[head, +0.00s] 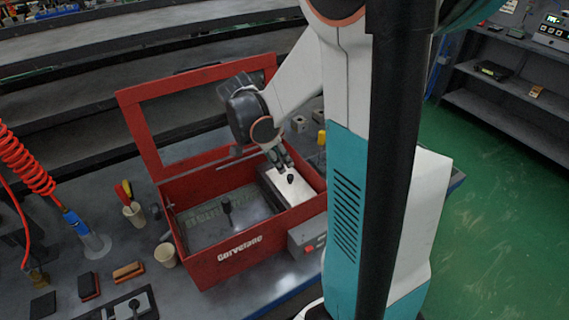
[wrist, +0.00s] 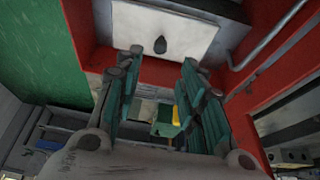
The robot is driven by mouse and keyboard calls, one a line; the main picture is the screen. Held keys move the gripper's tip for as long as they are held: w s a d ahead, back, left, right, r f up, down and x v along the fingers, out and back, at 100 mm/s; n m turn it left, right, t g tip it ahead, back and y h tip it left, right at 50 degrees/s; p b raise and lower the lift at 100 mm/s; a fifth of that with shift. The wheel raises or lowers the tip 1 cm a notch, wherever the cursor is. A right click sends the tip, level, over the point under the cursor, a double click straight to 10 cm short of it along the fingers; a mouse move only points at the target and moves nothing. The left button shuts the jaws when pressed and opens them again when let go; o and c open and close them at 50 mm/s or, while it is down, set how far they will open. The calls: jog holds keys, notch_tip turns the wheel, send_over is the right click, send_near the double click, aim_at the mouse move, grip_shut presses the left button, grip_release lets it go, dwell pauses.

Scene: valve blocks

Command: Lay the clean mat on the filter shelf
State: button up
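My gripper (head: 278,158) is over the right part of an open red wash box, above a pale plate (head: 297,187) with a dark knob-like spot. In the wrist view the plate (wrist: 190,30) lies ahead of the fingers at the top. My gripper (wrist: 160,84) has its teal-padded fingers apart, with nothing visibly held between them. I cannot tell whether this pale plate is the filter shelf or carries a mat. A greenish strip (head: 206,214) with faint lettering shows inside the box at the left. I cannot pick out the clean mat with certainty.
The red box (head: 225,262) has its framed lid (head: 137,130) raised at the back. A dark upright stem (head: 227,208) stands inside it. Green floor is free at right.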

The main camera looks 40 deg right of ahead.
jog(key=shift+v, duration=1.45)
